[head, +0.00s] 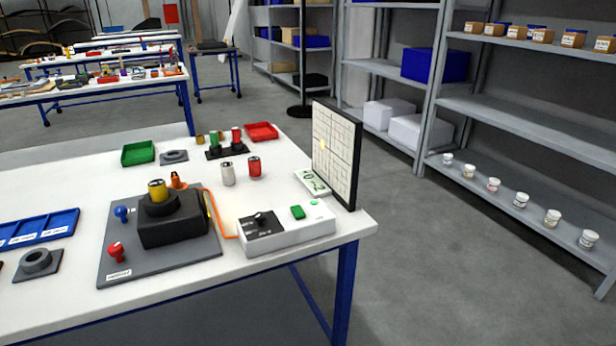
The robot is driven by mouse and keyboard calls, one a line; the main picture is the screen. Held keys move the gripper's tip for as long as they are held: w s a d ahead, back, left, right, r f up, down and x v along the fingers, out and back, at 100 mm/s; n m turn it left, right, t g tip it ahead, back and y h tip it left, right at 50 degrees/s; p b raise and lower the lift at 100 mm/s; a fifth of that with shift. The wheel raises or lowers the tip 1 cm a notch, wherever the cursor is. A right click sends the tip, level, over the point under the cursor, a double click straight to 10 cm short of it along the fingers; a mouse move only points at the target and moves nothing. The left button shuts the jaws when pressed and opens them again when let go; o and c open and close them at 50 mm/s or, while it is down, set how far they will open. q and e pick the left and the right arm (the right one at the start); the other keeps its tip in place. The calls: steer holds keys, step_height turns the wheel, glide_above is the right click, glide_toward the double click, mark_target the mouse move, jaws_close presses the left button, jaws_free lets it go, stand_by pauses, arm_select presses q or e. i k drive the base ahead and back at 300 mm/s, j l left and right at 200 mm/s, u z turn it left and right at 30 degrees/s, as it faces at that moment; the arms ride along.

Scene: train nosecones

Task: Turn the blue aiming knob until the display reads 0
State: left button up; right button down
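The blue aiming knob (122,213) stands on the left side of a grey base plate (125,268) on the near table. A red knob (116,251) stands in front of it on the same plate. A black block (175,230) on the plate holds a yellow-topped cylinder (157,190). The small display (312,183) sits at the foot of a white grid board (334,155). Its green characters are small and slanted; they look like "+0 -2", but I cannot read them surely. A yellow light spot shows on the board's left part. Neither gripper is in view.
A white control box (290,232) with a black switch and green button stands right of the plate, joined by an orange cable. A blue tray (40,228), green tray (138,153), red tray (261,132) and two canisters share the table. Shelves (520,110) stand at right.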

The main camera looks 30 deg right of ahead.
mark_target(121, 212)
steer(key=i+l+z, duration=0.4)
steer(key=l+z, duration=0.15)
steer(key=l, duration=0.25)
steer(key=u, duration=1.25)
